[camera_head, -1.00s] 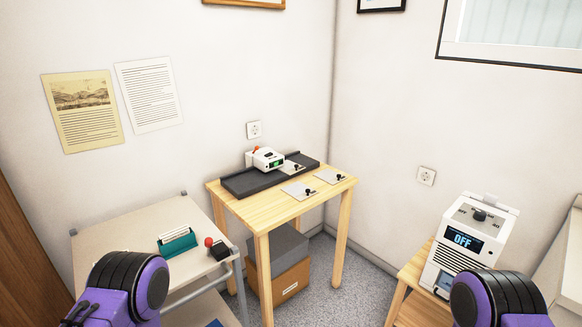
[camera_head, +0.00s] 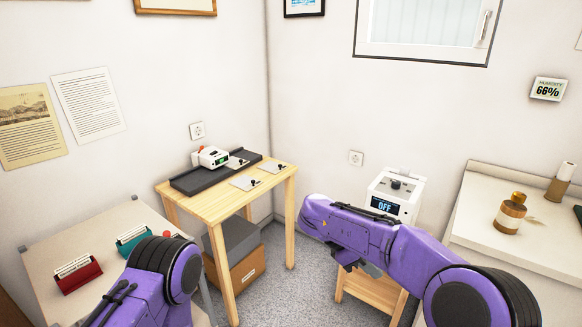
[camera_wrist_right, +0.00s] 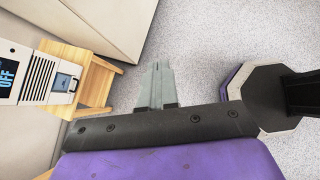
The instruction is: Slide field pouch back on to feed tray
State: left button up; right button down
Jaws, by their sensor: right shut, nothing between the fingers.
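I cannot make out for certain which thing is the field pouch or the feed tray. A white machine (camera_head: 396,194) with a display reading OFF stands on a low wooden stand. In the right wrist view the machine (camera_wrist_right: 38,78) is at the left, with a small grey-blue square piece (camera_wrist_right: 67,82) at its front. My right gripper (camera_wrist_right: 154,72) is shut and empty, pointing over the floor beside the stand. In the head view its end is mostly hidden under my right forearm. Of my left arm only an upper part shows; its gripper is out of view.
A wooden table (camera_head: 221,203) holds a dark long tray (camera_head: 190,182), a small white device (camera_head: 211,156) and flat grey plates (camera_head: 245,183). A pale table (camera_head: 95,235) with red and teal holders is at left. A counter (camera_head: 475,215) with a brown bottle (camera_head: 510,213) is at right.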

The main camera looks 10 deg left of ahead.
aim_at(235, 162)
jog(key=z, duration=0.4)
jog(key=i, duration=1.8)
jog(key=u, duration=1.55)
jog(key=i, duration=1.05)
jog(key=u, duration=0.95)
